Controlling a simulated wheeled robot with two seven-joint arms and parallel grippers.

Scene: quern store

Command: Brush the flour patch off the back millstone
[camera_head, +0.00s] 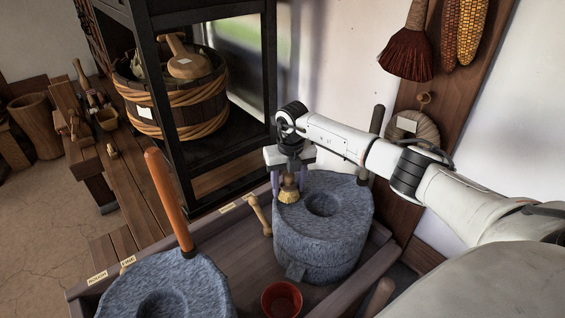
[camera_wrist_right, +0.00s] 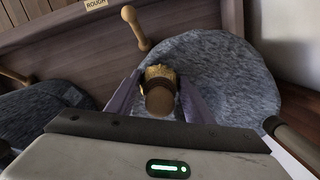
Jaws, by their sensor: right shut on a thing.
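The back millstone (camera_head: 345,199) is a grey speckled stone with a round hole in its top; it also fills the upper right of the right wrist view (camera_wrist_right: 235,75). My right gripper (camera_head: 288,181) is shut on a small brush (camera_head: 289,195) with a wooden handle and pale yellow bristles. The brush points down at the left part of the stone's top; I cannot tell whether it touches. In the right wrist view the brush (camera_wrist_right: 159,75) sits between the purple fingers. I cannot make out a flour patch in either view. My left gripper is not in view.
A front millstone (camera_head: 200,284) with an upright orange handle (camera_head: 168,198) stands at lower left. A red cup (camera_head: 282,299) and a wooden peg (camera_head: 260,215) are in the wooden trough (camera_head: 235,262). A dark shelf frame with a tub (camera_head: 190,95) stands behind.

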